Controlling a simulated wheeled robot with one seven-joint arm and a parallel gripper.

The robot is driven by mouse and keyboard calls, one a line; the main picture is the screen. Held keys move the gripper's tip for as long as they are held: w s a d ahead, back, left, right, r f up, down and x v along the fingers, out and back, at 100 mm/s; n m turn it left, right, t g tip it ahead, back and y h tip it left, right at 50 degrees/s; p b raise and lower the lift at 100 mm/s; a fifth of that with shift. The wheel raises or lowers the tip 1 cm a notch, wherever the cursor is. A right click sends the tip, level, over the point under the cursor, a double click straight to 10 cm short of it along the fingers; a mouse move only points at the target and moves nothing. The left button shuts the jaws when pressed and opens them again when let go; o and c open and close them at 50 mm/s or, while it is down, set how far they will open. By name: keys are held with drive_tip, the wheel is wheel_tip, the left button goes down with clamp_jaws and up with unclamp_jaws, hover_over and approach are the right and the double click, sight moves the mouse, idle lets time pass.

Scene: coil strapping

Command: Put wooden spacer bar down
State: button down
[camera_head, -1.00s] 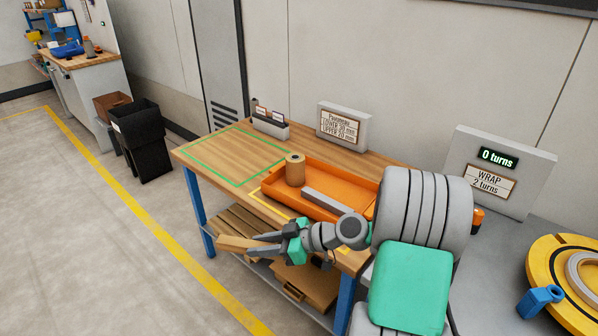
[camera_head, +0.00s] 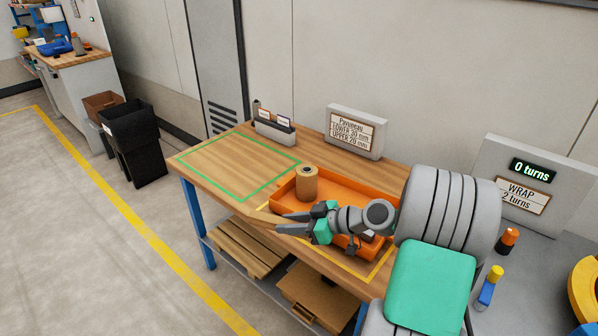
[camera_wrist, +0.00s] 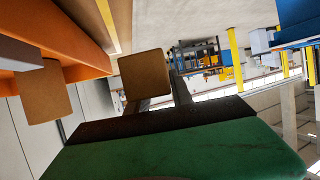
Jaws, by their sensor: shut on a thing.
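My gripper (camera_head: 279,222) is shut on the wooden spacer bar (camera_head: 262,217) at the table's front edge, beside the orange tray. The bar blends with the tabletop in the head view, so I cannot tell whether it touches the table. In the wrist view the bar's squarish brown end (camera_wrist: 145,75) shows at the fingers. The wooden table (camera_head: 205,172) has a green outlined area (camera_head: 237,165) at its left and a yellow outlined area (camera_head: 350,273) at its front right, partly hidden by my arm.
The orange tray (camera_head: 345,187) holds a brown roll (camera_head: 307,183). A small card holder (camera_head: 274,128) and a sign (camera_head: 355,132) stand at the back. Wooden pieces (camera_head: 245,247) lie on the lower shelf. The green outlined area is empty.

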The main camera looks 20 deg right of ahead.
drive_tip(key=d+m+h+b, duration=0.1)
drive_tip(key=d, duration=0.4)
drive_tip(key=d+m+t+h+b, duration=0.1)
drive_tip(key=d, duration=0.5)
drive_tip(key=d+r+m+t+h+b, duration=0.1)
drive_tip(key=d, duration=0.4)
drive_tip(key=shift+w+d+m+h, duration=0.2)
drive_tip(key=shift+d+m+h, duration=0.1)
drive_tip(key=shift+d+m, duration=0.1)
drive_tip(key=s+d+r+m+t+h+b, duration=0.1)
drive_tip(key=s+d+r+m+h+b, duration=0.15)
drive_tip(key=d, duration=0.65)
drive_tip(key=s+d+r+m+t+h+b, duration=0.1)
drive_tip(key=s+d+r+m+h, duration=0.2)
drive_tip(key=d, duration=0.6)
drive_tip(key=shift+n+y, duration=0.35)
drive_tip(key=shift+n, duration=0.2)
drive_tip(key=w+d+f, duration=0.2)
drive_tip(key=w+f, duration=0.1)
drive_tip(key=w+d+f, duration=0.6)
drive_tip(key=f, duration=0.1)
drive_tip(key=shift+w+f, duration=0.1)
drive_tip(key=shift+w, duration=0.2)
drive_tip(key=shift+w+d+f, duration=0.15)
drive_tip(key=shift+f, duration=0.1)
drive_tip(key=shift+w+f+b, duration=0.1)
drive_tip(key=shift+f+b, duration=0.35)
drive_tip(key=shift+f, duration=1.3)
drive_tip(key=c, duration=1.1)
unclamp_jaws()
